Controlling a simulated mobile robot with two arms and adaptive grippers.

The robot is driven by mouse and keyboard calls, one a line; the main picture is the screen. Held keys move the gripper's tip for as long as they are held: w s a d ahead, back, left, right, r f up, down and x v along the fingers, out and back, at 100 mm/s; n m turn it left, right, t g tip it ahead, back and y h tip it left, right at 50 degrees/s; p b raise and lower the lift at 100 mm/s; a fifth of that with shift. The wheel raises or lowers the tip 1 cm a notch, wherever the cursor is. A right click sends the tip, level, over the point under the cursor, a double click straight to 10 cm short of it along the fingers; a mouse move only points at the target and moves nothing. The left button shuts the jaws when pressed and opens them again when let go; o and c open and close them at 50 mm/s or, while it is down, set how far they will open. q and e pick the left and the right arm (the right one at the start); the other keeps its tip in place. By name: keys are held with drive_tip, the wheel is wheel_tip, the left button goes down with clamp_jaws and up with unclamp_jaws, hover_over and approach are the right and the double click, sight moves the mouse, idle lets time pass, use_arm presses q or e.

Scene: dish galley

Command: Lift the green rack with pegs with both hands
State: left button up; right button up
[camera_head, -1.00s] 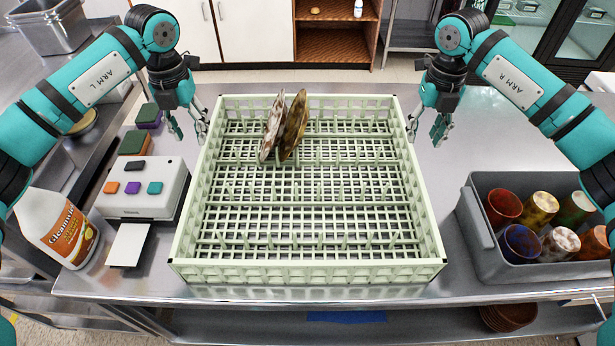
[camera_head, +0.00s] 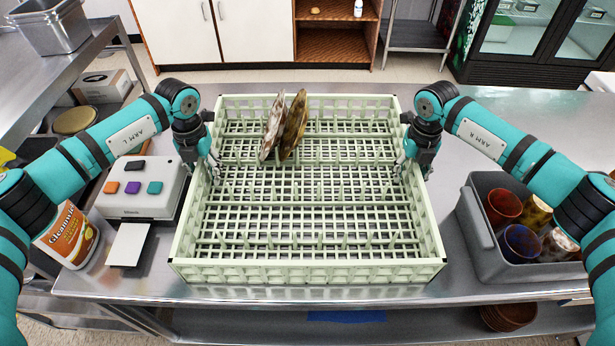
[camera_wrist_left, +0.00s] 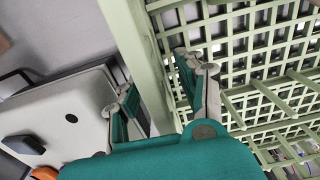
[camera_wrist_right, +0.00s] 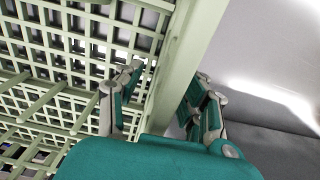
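The pale green rack with pegs (camera_head: 308,271) sits on the steel counter. Two brownish plates, one (camera_head: 271,130) beside the other (camera_head: 295,125), stand in its far part. My left gripper (camera_head: 211,168) is at the rack's left wall; in the left wrist view its open fingers (camera_wrist_left: 153,78) straddle that wall (camera_wrist_left: 146,62), one outside and one inside, with gaps showing. My right gripper (camera_head: 402,167) is at the right wall; in the right wrist view its open fingers (camera_wrist_right: 163,75) straddle that wall (camera_wrist_right: 190,50) likewise. Neither gripper visibly clamps the wall.
A white device with coloured buttons (camera_head: 143,188) and a cleaner bottle (camera_head: 70,238) stand left of the rack. A grey bin (camera_head: 487,240) with several coloured cups is on the right. The counter (camera_head: 450,185) between rack and bin is clear.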

use_arm(q)
drive_tip(key=shift+c, duration=0.2)
use_arm(e)
drive_tip(key=shift+c, duration=0.2)
use_arm(q)
clamp_jaws()
use_arm(e)
clamp_jaws()
use_arm(q)
drive_tip(key=shift+w+r, duration=0.2)
drive_tip(key=shift+r, duration=0.1)
use_arm(e)
drive_tip(key=shift+w+r, duration=0.2)
drive_tip(key=shift+r, duration=0.05)
